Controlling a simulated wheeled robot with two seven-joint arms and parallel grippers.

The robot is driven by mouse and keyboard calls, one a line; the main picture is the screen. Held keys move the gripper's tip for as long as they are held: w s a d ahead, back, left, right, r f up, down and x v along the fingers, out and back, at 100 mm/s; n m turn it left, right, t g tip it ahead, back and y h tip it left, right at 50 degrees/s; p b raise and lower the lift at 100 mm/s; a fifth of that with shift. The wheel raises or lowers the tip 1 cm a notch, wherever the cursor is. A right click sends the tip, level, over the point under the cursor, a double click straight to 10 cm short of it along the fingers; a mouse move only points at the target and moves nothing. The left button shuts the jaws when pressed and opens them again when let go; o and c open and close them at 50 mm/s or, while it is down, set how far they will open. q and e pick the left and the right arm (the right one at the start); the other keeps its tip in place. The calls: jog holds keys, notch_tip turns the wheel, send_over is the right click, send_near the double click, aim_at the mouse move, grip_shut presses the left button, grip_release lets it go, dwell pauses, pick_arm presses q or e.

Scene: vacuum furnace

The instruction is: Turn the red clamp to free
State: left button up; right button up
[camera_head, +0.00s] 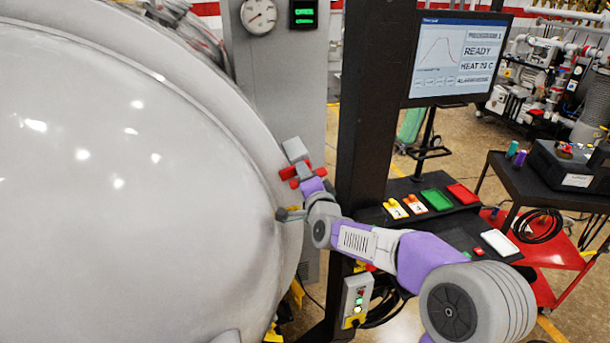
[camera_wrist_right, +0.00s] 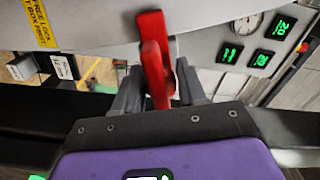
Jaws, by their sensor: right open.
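The red clamp (camera_head: 296,174) sits on the right rim of the large grey furnace door (camera_head: 130,170) in the head view. In the right wrist view the red clamp (camera_wrist_right: 153,60) stands upright between my right gripper's fingers. My right gripper (camera_wrist_right: 158,88) is open, with one dark finger on each side of the clamp's lower part. Contact with the fingers cannot be told. In the head view my right gripper (camera_head: 302,178) is at the clamp and partly hides it. My left gripper is not in view.
A dark post (camera_head: 372,110) stands close behind my right arm. A monitor (camera_head: 458,58) and a dark shelf with green (camera_head: 437,199) and red trays are at the right. A gauge (camera_head: 258,16) is on the grey panel above. A control box (camera_head: 356,300) hangs below my arm.

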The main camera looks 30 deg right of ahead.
jog(key=shift+w, duration=0.1)
grip_shut()
